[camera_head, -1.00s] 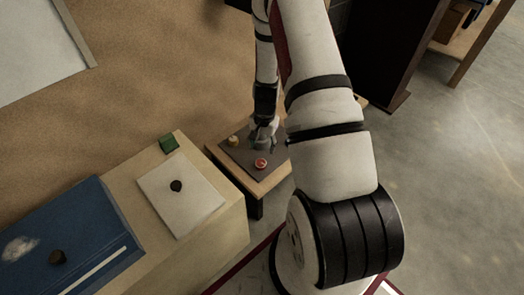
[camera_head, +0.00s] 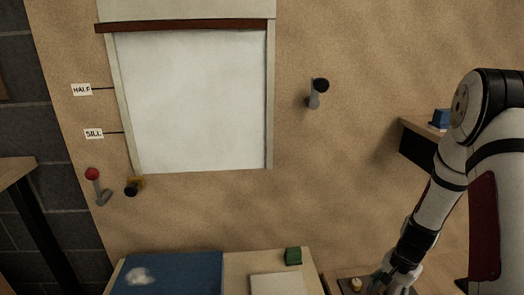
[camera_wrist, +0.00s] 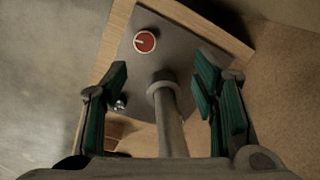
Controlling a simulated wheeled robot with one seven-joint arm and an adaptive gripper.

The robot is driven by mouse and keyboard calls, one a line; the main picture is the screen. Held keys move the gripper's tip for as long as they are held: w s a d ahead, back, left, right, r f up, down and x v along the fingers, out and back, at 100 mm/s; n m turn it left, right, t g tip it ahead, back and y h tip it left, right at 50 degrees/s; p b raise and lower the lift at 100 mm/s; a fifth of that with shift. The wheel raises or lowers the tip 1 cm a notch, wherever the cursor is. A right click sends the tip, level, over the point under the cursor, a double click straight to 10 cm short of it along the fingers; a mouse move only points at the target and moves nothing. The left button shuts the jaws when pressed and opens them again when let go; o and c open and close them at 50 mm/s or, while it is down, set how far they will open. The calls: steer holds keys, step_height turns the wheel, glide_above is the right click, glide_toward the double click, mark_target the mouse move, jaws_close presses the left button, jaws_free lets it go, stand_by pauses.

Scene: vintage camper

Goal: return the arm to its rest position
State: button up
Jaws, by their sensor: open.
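My gripper (camera_wrist: 165,88) is open in the wrist view, its green-padded fingers apart on either side of a grey post (camera_wrist: 172,125) with a round top. The fingers do not appear to touch the post. In the head view my gripper (camera_head: 398,280) is low at the right, beside a small yellowish knob (camera_head: 356,285), and its tips are hard to make out. My arm reaches down from the right edge. A grey plate (camera_wrist: 185,50) on a wooden stand lies below my gripper. It bears a red dial (camera_wrist: 145,42) with a white mark.
A counter holds a blue panel (camera_head: 175,275), a pale panel (camera_head: 275,285) and a green block (camera_head: 293,256). A white blind (camera_head: 195,100) hangs on the wall. A dark lever (camera_head: 316,92) and a red-knobbed lever (camera_head: 97,185) stick out. A shelf (camera_head: 425,150) is behind my arm.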

steer(key=s+a+r+n, duration=0.35)
steer(key=a+r, duration=0.35)
steer(key=r, duration=0.6)
steer(key=s+a+r+n, duration=0.35)
steer(key=a+r, duration=0.35)
steer(key=r, duration=0.5)
steer(key=s+a+r+n, duration=0.3)
steer(key=s+r, duration=0.2)
steer(key=s, duration=0.7)
steer(key=s+a+r+n, duration=0.2)
steer(key=s+a+r, duration=0.15)
steer(key=s, duration=0.75)
step_height(320, 180, up, 29)
steer(key=d+t+p, duration=0.1)
steer(key=t+p, duration=0.2)
steer(key=p, duration=2.4)
steer(key=shift+t, duration=0.3)
steer(key=shift+d, duration=0.1)
